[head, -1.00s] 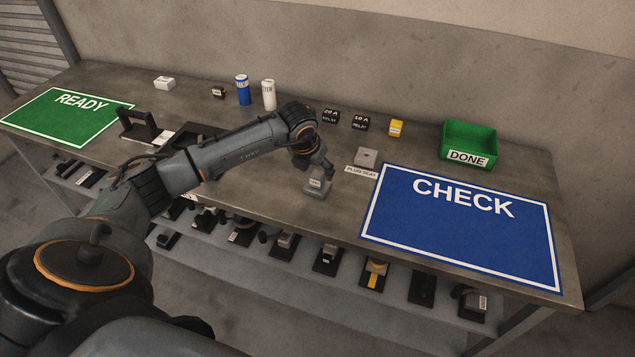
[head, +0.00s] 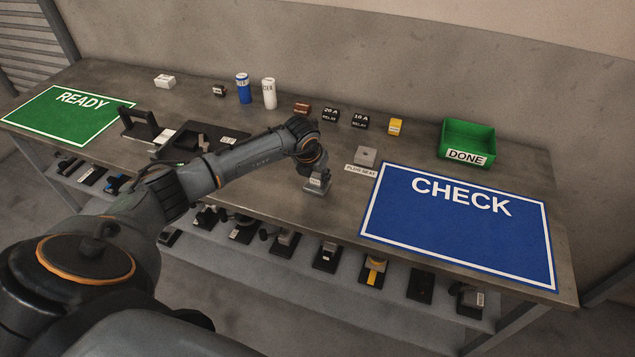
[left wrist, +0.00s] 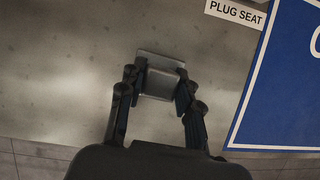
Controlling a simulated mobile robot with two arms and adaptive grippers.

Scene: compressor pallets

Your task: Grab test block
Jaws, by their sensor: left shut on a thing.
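The test block is a small grey block with a pale label (head: 317,186), near the table's front edge, left of the blue CHECK mat. My left gripper (head: 318,172) reaches down over it from above and is shut on it. In the left wrist view the grey block (left wrist: 160,74) sits between the two dark fingers of my left gripper (left wrist: 158,92). The fingers hide part of its sides. I cannot tell whether its underside touches the table. My right gripper is not in view.
The blue CHECK mat (head: 460,225) lies to the right, with a grey plug seat (head: 366,155) above its left corner. A green DONE bin (head: 468,141) stands at the back right. Relays, cans and small boxes line the back. A green READY mat (head: 65,115) lies left.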

